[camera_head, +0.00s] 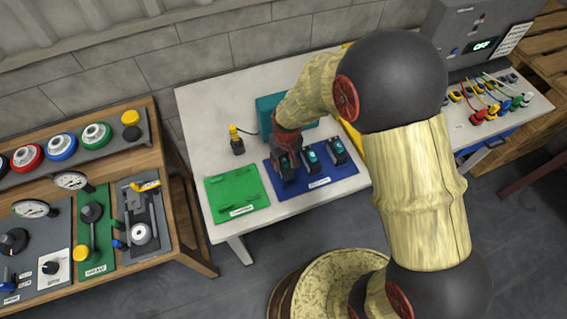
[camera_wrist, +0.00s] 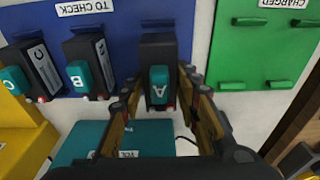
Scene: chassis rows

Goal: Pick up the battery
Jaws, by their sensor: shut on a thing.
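The battery marked A (camera_wrist: 158,60) is a black block with a teal label, at the edge of the blue "TO CHECK" mat (camera_wrist: 135,15). My gripper (camera_wrist: 158,105) is shut on it, one finger on each side. In the head view my gripper (camera_head: 286,143) comes down over this battery (camera_head: 284,170), which stands at the left of the blue mat (camera_head: 318,183). I cannot tell if it is clear of the mat. Batteries B (camera_wrist: 89,68) and C (camera_wrist: 33,70) stand beside it, apart from my fingers.
A green "CHARGED" mat (camera_head: 228,197) lies next to the blue one and is empty. A teal box (camera_head: 265,106) stands behind the batteries, partly hidden by my arm. A yellow and black device (camera_head: 236,141) stands left of it. A wooden bench (camera_head: 171,218) is at the left.

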